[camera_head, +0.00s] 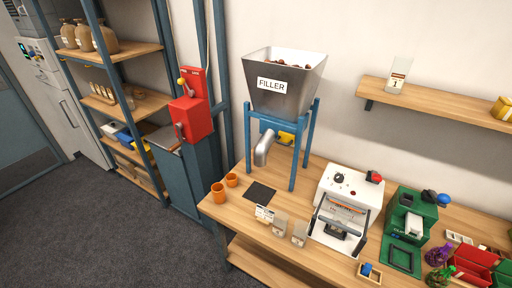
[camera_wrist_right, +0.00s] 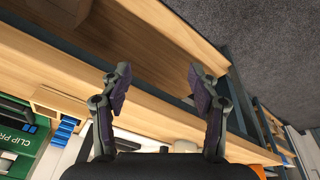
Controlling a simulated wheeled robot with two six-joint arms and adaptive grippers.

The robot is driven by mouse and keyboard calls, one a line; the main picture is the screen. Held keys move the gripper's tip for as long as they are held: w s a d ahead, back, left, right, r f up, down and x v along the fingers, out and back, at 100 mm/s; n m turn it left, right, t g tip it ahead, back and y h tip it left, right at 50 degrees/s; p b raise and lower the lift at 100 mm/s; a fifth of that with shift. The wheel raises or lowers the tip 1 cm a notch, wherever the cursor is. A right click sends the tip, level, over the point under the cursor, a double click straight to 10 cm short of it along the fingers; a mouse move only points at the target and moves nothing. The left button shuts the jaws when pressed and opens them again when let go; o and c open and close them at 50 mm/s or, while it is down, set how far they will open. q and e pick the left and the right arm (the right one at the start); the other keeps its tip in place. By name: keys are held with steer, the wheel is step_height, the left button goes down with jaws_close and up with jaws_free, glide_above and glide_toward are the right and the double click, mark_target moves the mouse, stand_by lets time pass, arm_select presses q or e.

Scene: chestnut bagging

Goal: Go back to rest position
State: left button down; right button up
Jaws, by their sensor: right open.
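My right gripper (camera_wrist_right: 155,90) shows in the right wrist view with its two dark fingers spread wide and nothing between them. It is over the front edge of the wooden workbench (camera_wrist_right: 165,110), with the grey floor at upper right. Neither of my grippers shows in the head view. The workbench (camera_head: 245,213) there carries a metal filler hopper (camera_head: 290,98) on a blue stand, a white sealing machine (camera_head: 350,190) and a green clip machine (camera_head: 408,215). The green machine (camera_wrist_right: 25,145) also shows at the left of the right wrist view.
Orange cups (camera_head: 218,193) stand at the bench's left end, near a dark mat (camera_head: 259,193). Red bins (camera_head: 472,265) are at the right. A red press (camera_head: 190,113) and a shelf rack (camera_head: 125,52) stand left. The floor (camera_head: 110,235) in front is clear.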

steer(key=s+d+f+b, duration=0.1)
steer(key=s+f, duration=0.2)
steer(key=f, duration=0.4)
steer(key=s+f+g+b, duration=0.1)
steer(key=s+f, duration=0.2)
steer(key=f, duration=0.4)
steer(key=s+d+f+b, duration=0.1)
steer(key=s+f, duration=0.2)
steer(key=f, duration=0.4)
steer(key=s+f+b, duration=0.2)
steer(key=s+f, duration=0.7)
steer(key=s, duration=0.3)
steer(key=shift+s+g, duration=0.25)
steer(key=shift+g, duration=0.05)
